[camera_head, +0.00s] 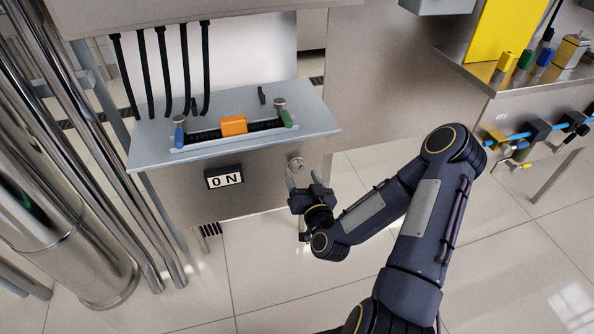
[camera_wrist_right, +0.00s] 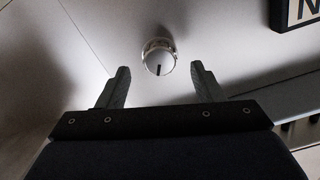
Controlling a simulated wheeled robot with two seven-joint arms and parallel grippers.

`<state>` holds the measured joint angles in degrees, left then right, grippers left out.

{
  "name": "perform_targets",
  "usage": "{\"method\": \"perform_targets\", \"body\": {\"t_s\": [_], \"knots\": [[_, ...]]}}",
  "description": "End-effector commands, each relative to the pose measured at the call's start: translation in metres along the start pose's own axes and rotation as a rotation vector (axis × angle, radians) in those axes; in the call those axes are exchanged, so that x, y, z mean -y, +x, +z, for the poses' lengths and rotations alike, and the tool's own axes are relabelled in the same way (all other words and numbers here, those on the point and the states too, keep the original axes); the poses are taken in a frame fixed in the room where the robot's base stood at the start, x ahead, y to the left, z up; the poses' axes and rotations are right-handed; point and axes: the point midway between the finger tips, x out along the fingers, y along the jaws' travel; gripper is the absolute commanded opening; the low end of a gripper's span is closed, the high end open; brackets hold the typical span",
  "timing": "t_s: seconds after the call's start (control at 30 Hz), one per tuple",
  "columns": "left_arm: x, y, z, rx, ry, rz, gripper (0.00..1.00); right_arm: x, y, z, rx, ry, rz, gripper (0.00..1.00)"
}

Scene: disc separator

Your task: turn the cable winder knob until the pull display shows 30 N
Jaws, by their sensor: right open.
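The cable winder knob (camera_head: 296,164) is a small round metal knob on the steel front panel, to the right of the display. In the right wrist view the knob (camera_wrist_right: 158,57) has a dark pointer line and sits just beyond the fingertips, between them in line. The pull display (camera_head: 224,178) reads 0 N; part of it shows in the right wrist view (camera_wrist_right: 297,12). My right gripper (camera_head: 303,176) is open and empty, its fingers pointing at the panel near the knob; in the right wrist view the fingers (camera_wrist_right: 159,82) are spread apart. My left gripper is not in view.
Above the panel, a shelf (camera_head: 150,152) carries a dark cable with an orange block (camera_head: 233,125), a blue piece (camera_head: 179,136) and a green piece (camera_head: 288,118). Black cables hang behind. A steel bench (camera_head: 482,78) with connectors stands at right. Steel pipes are at left.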

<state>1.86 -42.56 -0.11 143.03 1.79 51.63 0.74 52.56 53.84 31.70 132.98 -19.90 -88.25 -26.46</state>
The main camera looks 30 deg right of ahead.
Motion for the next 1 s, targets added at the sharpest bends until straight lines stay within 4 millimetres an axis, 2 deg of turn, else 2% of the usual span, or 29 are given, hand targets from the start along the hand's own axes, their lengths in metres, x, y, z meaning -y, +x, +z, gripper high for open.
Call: {"method": "perform_targets", "body": {"t_s": [0.1, 0.23, 0.57, 0.9, 1.0], "knots": [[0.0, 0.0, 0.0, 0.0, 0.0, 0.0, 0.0, 0.0, 0.018, 0.0, 0.0, 0.0, 0.001, 0.61], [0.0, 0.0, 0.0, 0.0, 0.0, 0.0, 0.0, 0.0, 0.029, 0.0, 0.0, 0.001, 0.0, 0.61], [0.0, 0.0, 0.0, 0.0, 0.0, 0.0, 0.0, 0.001, 0.032, 0.0, 0.002, 0.001, -0.001, 0.59], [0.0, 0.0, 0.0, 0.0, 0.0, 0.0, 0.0, 0.0, 0.032, 0.0, 0.002, 0.001, -0.001, 0.16], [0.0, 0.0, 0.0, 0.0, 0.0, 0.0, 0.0, 0.0, 0.032, 0.0, 0.002, 0.003, -0.001, 0.16]]}}
